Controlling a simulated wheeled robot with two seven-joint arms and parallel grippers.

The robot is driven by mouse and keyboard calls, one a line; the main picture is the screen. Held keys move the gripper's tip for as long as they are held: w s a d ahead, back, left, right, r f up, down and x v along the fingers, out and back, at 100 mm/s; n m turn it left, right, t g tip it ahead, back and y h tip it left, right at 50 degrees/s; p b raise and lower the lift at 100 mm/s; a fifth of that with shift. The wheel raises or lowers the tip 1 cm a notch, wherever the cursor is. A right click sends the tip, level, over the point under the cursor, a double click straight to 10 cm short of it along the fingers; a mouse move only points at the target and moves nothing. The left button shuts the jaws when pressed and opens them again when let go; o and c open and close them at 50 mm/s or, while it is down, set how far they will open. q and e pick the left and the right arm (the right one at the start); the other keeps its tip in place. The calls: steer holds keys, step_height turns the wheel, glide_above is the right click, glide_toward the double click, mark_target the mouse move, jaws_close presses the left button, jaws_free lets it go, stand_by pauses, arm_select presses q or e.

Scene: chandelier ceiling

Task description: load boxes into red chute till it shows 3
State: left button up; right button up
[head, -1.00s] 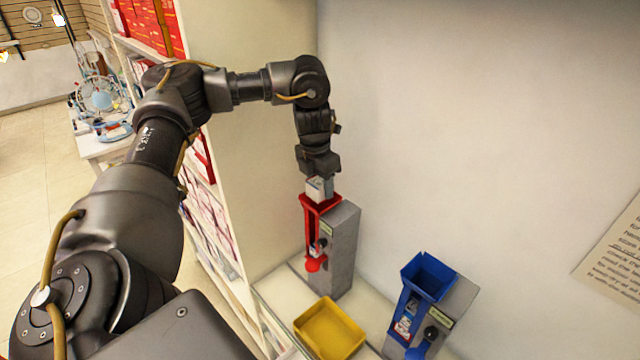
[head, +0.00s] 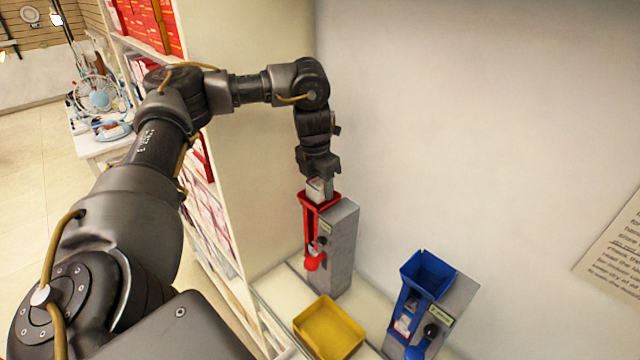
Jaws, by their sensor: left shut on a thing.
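My left gripper (head: 319,176) is shut on a small white and grey box (head: 319,189), straight above the red chute (head: 310,232). The lower part of the box is at the chute's open top, and I cannot tell how far inside it is. The red chute is fixed to a grey dispenser body (head: 342,245) with a dark knob on its front. A small pale box shows low in the red channel, above its rounded red bottom end. A number on the dispenser is too small to read. My right gripper is not in view.
A yellow tray (head: 357,340) stands empty on the pale counter in front. A blue chute (head: 409,308) on a second grey dispenser stands to the right, with a pale box in it. White shelving is on the left, and a wall is behind.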

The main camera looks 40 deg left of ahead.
arm_select(q)
steer(key=shift+f+b, duration=0.35)
steer(key=shift+f, duration=0.45)
steer(key=o, duration=0.9)
steer(key=shift+r, duration=0.1)
steer(key=shift+o, duration=0.8)
steer(key=shift+w+r+p, duration=0.15)
steer(key=shift+r+p, duration=0.7)
steer(key=shift+r, duration=3.1)
